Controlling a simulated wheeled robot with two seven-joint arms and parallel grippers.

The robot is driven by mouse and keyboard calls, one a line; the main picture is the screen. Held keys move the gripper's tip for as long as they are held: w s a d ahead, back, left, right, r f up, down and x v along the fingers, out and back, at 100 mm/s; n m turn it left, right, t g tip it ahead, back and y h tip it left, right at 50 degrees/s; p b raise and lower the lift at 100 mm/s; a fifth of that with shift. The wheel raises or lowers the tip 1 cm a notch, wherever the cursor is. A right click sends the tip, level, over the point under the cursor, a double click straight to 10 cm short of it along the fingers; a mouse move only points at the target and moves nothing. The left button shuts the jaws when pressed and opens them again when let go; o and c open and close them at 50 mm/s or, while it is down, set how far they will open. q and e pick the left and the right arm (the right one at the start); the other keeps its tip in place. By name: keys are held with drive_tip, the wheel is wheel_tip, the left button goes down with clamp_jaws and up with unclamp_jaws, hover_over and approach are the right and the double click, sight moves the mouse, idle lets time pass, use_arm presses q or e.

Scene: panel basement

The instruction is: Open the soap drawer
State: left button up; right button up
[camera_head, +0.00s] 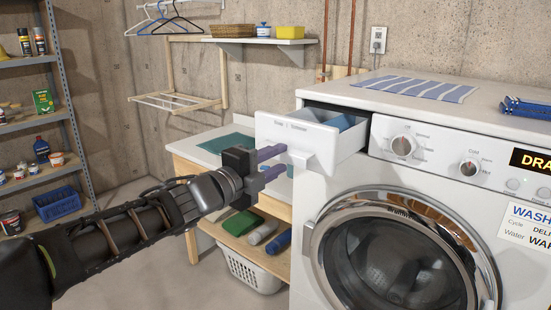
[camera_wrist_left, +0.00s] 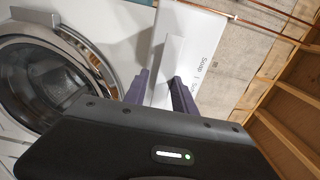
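The white soap drawer (camera_head: 297,136) of the washing machine is pulled out at the machine's upper left. Its front carries a small protruding handle (camera_head: 301,158), and something blue shows inside. My left gripper (camera_head: 286,160) is in front of the drawer front, with its two purple fingers apart and their tips close to the handle. In the left wrist view the fingers (camera_wrist_left: 160,88) are spread, with the handle (camera_wrist_left: 172,62) between and beyond them; whether they touch it I cannot tell. My right gripper is not in view.
The washing machine (camera_head: 335,181) has a round door below the drawer. A bench (camera_head: 187,152) with a green mat, rolled towels and a white basket (camera_head: 250,272) stands behind my left arm. A metal shelf (camera_head: 73,118) stands at the left.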

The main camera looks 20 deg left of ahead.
use_arm(q)
drive_tip(key=shift+o, duration=1.2)
drive_tip(key=shift+w, duration=0.1)
drive_tip(key=shift+r, duration=0.15)
drive_tip(key=shift+s+a, duration=0.1)
drive_tip(key=shift+s, duration=0.2)
drive_tip(key=v, duration=0.7)
drive_tip(key=shift+s, duration=0.15)
